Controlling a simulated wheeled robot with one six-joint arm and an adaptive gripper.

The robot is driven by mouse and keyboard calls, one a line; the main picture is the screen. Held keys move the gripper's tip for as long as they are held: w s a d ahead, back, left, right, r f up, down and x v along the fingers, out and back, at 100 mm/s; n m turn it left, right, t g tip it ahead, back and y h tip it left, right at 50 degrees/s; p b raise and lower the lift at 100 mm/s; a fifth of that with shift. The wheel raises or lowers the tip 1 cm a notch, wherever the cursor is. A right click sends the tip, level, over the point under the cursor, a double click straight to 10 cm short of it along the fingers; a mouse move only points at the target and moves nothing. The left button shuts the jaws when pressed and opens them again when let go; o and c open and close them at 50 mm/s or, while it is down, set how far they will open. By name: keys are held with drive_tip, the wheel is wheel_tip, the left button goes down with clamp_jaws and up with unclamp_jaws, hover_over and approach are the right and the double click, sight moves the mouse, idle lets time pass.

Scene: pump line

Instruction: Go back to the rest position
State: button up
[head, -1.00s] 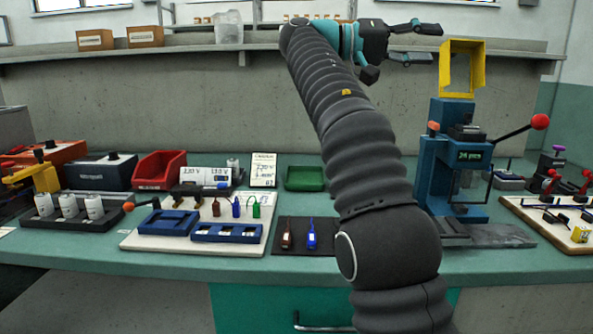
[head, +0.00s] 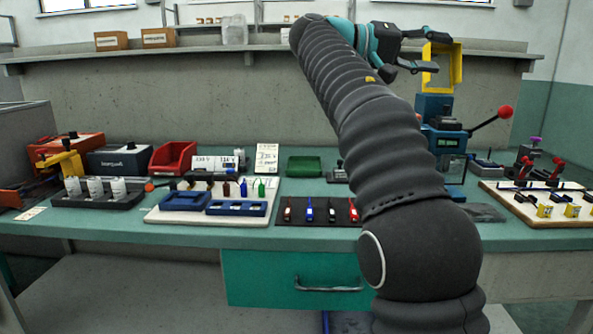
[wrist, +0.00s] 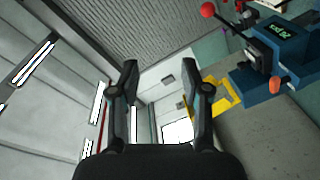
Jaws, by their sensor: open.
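My gripper (head: 415,50) is raised high above the bench, in front of the shelf and beside the top of the blue press. In the wrist view my gripper (wrist: 166,85) has its two fingers spread apart with nothing between them. My dark, ribbed arm rises from the lower right of the head view and hides part of the bench and of the press.
The blue press (head: 433,104) has a yellow frame (head: 456,64) on top and a red-knobbed lever (head: 505,112). The green bench (head: 130,230) carries a red bin (head: 172,158), a black mat (head: 290,219) with several small items, and a white board (head: 262,208). A shelf (head: 270,47) runs behind.

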drive_tip(key=s+d+f+n+t+y, duration=0.2)
drive_tip(key=s+f+n+t+y, duration=0.35)
drive_tip(key=f, duration=1.05)
drive_tip(key=s+a+f+y, duration=0.3)
drive_tip(key=s+f+y, duration=0.1)
drive_tip(key=s+f, duration=0.3)
drive_tip(key=s+a+f+y, duration=0.3)
drive_tip(key=s+f, duration=0.5)
drive_tip(key=f, duration=0.3)
drive_tip(key=s+a+f+g+y, duration=0.1)
drive_tip(key=s+a+f+y, duration=0.3)
drive_tip(key=s+f, duration=0.4)
wheel_tip(320, 180, down, 2)
drive_tip(key=shift+s+a+f+y, duration=0.1)
drive_tip(key=shift+s+a+y, duration=0.15)
drive_tip(key=shift+a+y, duration=0.15)
drive_tip(key=shift+m, duration=0.25)
drive_tip(key=shift+c, duration=0.5)
drive_tip(key=shift+d, duration=0.1)
